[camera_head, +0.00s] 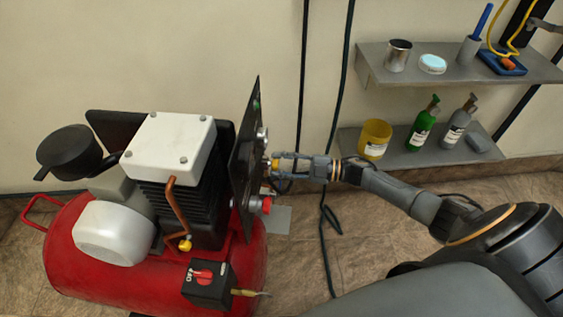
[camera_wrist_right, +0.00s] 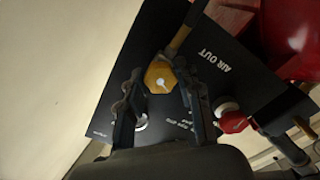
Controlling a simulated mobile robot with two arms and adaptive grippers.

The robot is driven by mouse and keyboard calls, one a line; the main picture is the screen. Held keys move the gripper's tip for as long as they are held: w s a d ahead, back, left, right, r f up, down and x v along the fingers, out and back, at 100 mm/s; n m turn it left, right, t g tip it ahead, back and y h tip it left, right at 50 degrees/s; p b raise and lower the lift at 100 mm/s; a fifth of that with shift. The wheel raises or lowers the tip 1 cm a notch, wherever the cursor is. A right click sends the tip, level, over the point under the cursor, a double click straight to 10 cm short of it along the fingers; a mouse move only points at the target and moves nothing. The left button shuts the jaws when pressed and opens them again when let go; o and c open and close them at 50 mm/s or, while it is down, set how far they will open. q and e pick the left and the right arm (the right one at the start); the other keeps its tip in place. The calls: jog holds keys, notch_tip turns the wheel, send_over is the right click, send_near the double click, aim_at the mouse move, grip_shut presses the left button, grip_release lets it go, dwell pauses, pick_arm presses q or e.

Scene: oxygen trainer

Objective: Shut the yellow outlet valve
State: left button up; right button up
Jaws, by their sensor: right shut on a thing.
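The yellow outlet valve (camera_head: 275,165) sits on the right face of the compressor's black upright panel (camera_head: 246,150). In the wrist view the valve (camera_wrist_right: 160,77) is a yellow knob with a pale centre, beside the words "AIR OUT". A brass-coloured stem (camera_wrist_right: 180,42) runs up from it. My right gripper (camera_head: 283,166) reaches in from the right. In the wrist view its fingers (camera_wrist_right: 161,84) are on both sides of the knob, shut on it. Parts of the fingertips hide the knob in the head view. My left gripper is not in view.
The red compressor tank (camera_head: 90,270) stands on the floor at left. A red knob (camera_head: 266,204) is below the valve on the panel. Black cables (camera_head: 325,215) hang behind my right wrist. Wall shelves (camera_head: 450,72) with cups and bottles are at right.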

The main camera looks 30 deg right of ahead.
pick_arm(q)
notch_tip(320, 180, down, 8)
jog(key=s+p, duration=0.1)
jog(key=p, duration=0.1)
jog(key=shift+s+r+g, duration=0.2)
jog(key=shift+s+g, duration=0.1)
pick_arm(e)
jog(key=m, duration=1.2)
jog(key=shift+s+m, duration=0.1)
jog(key=shift+m, duration=0.3)
jog(key=o, duration=1.1)
jog(key=shift+o, duration=0.2)
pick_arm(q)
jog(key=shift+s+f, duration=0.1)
pick_arm(e)
jog(key=v, duration=1.2)
